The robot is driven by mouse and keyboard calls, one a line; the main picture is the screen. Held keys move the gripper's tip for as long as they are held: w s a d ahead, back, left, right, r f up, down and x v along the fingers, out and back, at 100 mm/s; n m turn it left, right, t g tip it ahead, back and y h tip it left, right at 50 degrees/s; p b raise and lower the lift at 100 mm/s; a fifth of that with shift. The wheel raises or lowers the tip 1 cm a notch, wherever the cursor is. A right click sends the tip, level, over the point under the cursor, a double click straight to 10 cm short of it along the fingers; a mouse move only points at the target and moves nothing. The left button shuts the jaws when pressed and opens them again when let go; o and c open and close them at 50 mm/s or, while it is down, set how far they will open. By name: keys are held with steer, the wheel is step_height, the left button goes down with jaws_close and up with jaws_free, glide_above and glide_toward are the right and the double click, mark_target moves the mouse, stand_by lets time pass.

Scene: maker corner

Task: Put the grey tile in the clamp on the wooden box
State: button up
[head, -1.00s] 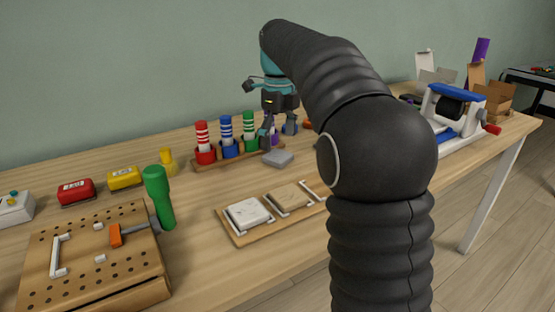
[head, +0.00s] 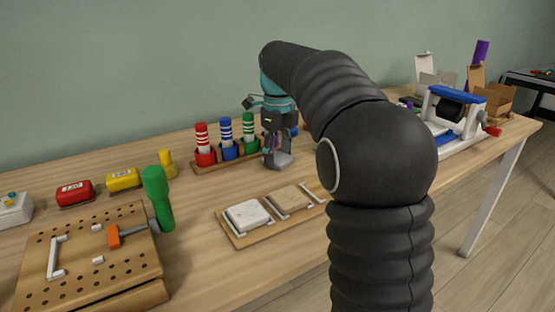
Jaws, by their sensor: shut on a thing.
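The grey tile (head: 279,160) is a small flat block near the middle of the table, in front of the rack of coloured cups. My gripper (head: 278,154) is directly over it, pointing down, with its fingers shut on the tile. The tile is at or very near the table top; I cannot tell whether it touches. The wooden box (head: 70,250) stands at the front left, with a top full of holes. On it is the clamp (head: 138,231), with an orange jaw, a grey bar and a green handle (head: 157,190). A white bracket and two small white blocks are also on the box.
A wooden tray (head: 240,236) with a white tile and a tan tile lies between the box and my arm. A rack (head: 207,164) of red, blue and green cups stands behind. A blue and white machine (head: 455,108) is at the right. Bare table lies between tray and clamp.

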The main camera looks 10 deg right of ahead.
mark_target(278, 157)
steer(key=shift+r, duration=0.1)
steer(key=shift+r, duration=0.55)
step_height(278, 157, up, 3)
steer(key=shift+f+p, duration=0.1)
steer(key=shift+p, duration=0.35)
steer(key=s+d+r, duration=0.4)
steer(key=d+r, duration=0.3)
steer(key=d, duration=0.4)
steer(key=shift+s, duration=0.2)
steer(key=shift+a, duration=0.15)
